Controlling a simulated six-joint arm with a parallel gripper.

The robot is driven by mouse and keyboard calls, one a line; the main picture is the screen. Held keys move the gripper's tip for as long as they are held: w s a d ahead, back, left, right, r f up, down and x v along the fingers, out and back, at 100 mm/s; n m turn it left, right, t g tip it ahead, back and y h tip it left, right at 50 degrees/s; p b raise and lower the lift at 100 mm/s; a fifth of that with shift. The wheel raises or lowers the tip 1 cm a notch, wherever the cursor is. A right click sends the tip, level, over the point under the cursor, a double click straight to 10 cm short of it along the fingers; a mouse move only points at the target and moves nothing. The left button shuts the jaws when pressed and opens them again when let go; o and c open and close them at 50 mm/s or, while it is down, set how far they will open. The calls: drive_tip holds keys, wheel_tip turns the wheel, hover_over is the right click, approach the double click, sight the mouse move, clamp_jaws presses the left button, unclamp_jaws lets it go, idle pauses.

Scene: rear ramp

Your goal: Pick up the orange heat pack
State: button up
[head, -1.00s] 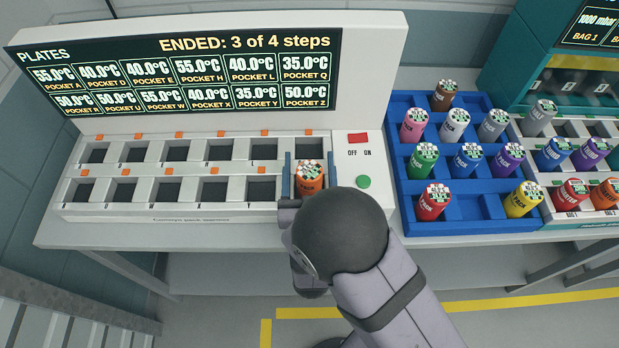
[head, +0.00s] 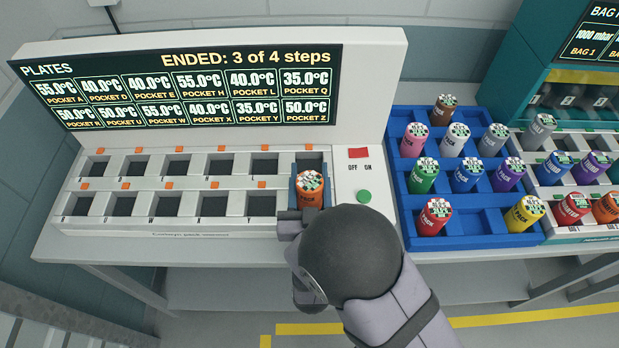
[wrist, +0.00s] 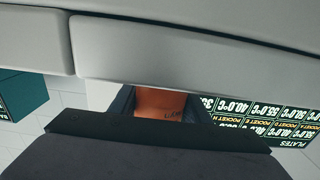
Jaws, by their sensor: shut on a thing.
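The orange heat pack (head: 309,186) is an orange cylinder with a patterned white, green and red top. It stands at the right end of the heating plate unit (head: 240,230), at the front-row pocket. My gripper (head: 308,190) is shut on it, with blue fingers at its left and right sides. In the wrist view the orange heat pack (wrist: 160,103) shows between the fingers, partly hidden by my gripper's dark body. Whether its base is clear of the pocket is hidden.
A display panel (head: 180,88) reads "ENDED: 3 of 4 steps". Right of the pockets are a red switch (head: 358,153) and a green button (head: 364,196). A blue tray (head: 470,235) holds several coloured packs. A white rack (head: 560,205) at far right holds more, including another orange pack (head: 606,208).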

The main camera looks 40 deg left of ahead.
wheel_tip(320, 180, up, 9)
drive_tip(key=b, duration=0.1)
drive_tip(key=shift+f, duration=0.15)
idle(0.4)
